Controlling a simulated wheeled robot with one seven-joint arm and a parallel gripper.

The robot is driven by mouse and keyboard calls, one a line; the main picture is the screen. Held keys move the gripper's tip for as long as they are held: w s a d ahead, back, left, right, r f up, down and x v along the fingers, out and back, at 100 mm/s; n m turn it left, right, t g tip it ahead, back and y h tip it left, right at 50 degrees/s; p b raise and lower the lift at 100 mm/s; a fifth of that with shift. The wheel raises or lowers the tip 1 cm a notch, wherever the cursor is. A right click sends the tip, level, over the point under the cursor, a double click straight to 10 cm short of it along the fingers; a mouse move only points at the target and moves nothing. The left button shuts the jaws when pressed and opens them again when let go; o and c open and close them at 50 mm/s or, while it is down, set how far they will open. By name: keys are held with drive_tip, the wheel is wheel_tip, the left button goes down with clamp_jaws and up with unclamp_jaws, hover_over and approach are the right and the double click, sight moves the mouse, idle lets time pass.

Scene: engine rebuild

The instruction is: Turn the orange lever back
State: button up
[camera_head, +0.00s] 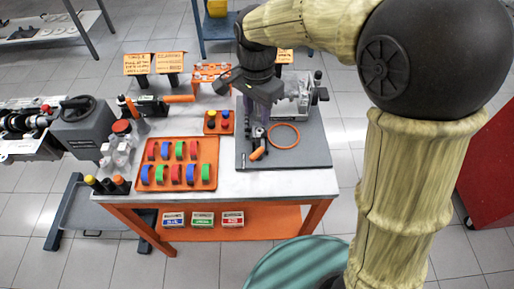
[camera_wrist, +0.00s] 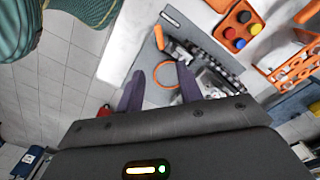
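The orange lever (camera_head: 258,153) is a short orange handle at the front of the grey plate (camera_head: 305,157), left of its middle. It also shows in the wrist view (camera_wrist: 159,37), beyond my fingertips and apart from them. My gripper (camera_wrist: 160,75) points down over the plate, with its two purple fingers spread and nothing between them touching. In the head view my gripper (camera_head: 257,112) hangs above and behind the lever. The dark metal mechanism behind the lever is partly hidden by my gripper.
An orange ring (camera_head: 284,136) lies on the plate right of the lever. A grey engine part (camera_head: 297,92) stands at the plate's back. An orange tray (camera_head: 180,176) of coloured rings and a small tray (camera_head: 219,122) of caps lie to the left. The plate's front right is clear.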

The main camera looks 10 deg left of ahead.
sight(257, 152)
wheel_tip(257, 152, down, 16)
drive_tip(key=shift+r+b, duration=0.1)
drive_tip(key=shift+b, duration=0.35)
clamp_jaws()
